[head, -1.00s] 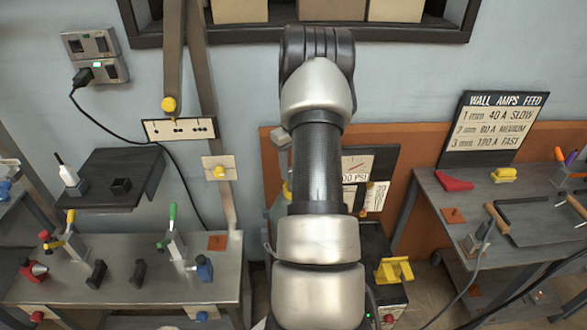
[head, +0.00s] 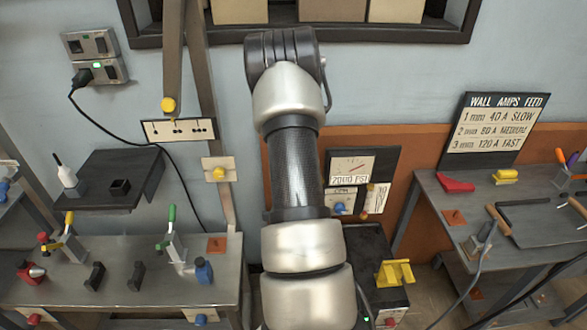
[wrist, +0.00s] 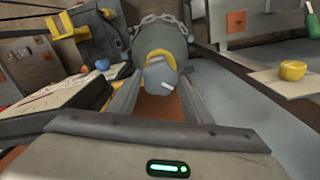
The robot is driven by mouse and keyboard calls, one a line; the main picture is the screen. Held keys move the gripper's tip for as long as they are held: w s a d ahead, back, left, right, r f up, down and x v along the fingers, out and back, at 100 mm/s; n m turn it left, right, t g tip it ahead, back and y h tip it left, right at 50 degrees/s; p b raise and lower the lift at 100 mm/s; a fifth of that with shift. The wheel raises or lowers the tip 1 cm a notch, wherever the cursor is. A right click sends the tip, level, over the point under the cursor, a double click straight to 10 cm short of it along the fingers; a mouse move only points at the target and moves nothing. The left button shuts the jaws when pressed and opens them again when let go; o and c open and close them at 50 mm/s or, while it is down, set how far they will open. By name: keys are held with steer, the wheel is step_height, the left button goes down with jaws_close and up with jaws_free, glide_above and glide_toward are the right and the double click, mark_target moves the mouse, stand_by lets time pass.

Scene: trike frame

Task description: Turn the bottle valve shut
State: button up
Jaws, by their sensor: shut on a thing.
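In the wrist view the bottle valve is a grey faceted knob (wrist: 160,76) with a white mark on its face. A yellow collar (wrist: 155,55) sits behind it, on the green bottle (wrist: 168,35) with a chain around it. My gripper (wrist: 160,92) has one finger on each side of the knob and is shut on it. The fingers partly hide the knob's sides. In the head view my arm hides the gripper, the valve and the bottle.
A gauge panel (head: 352,166) stands right of my arm, above a dark cabinet with a yellow bracket (head: 395,272). A plate with a yellow knob (head: 219,172) is to the left. Workbenches (head: 120,290) stand left and right. A power cable (head: 140,142) hangs at the wall.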

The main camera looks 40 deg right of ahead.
steer(key=m, duration=0.4)
steer(key=shift+m, duration=0.3)
steer(key=shift+m+p, duration=0.35)
steer(key=shift+m, duration=1.95)
steer(key=o, duration=1)
steer(key=shift+o, duration=0.2)
steer(key=shift+r, duration=0.1)
step_height(320, 180, up, 17)
steer(key=shift+p, duration=0.35)
steer(key=shift+r, duration=0.1)
